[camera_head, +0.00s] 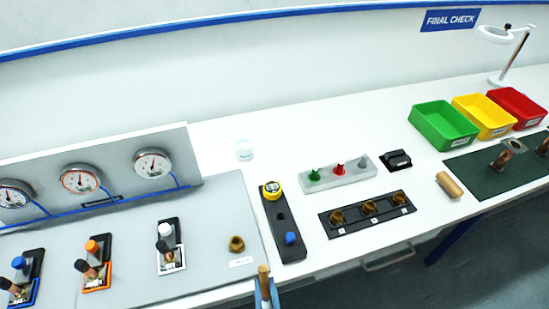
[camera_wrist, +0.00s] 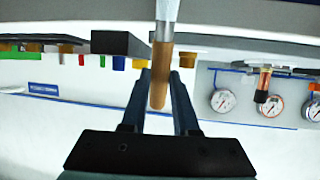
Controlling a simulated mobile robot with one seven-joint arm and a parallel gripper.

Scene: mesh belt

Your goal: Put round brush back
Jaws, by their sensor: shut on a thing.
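My gripper (camera_head: 265,291) is at the bottom of the head view, in front of the bench's front edge. It is shut on the round brush (camera_head: 264,275), whose tan wooden handle end points up in that view. In the wrist view the brush (camera_wrist: 160,75) stands between the two dark fingers (camera_wrist: 161,102), with a tan handle, a silver ferrule and a pale part cut off by the frame edge. A black holder (camera_head: 274,203) lies on the bench behind my gripper. It carries a yellow round gauge, a dark empty hole and a blue-topped item.
A black strip with brass fittings (camera_head: 369,209) and a grey block with coloured pegs (camera_head: 337,174) lie to the right. A grey panel with gauges (camera_head: 97,171) stands left. A tan cylinder (camera_head: 448,183) lies near coloured bins (camera_head: 443,126). A drawer handle (camera_head: 387,259) sticks out in front.

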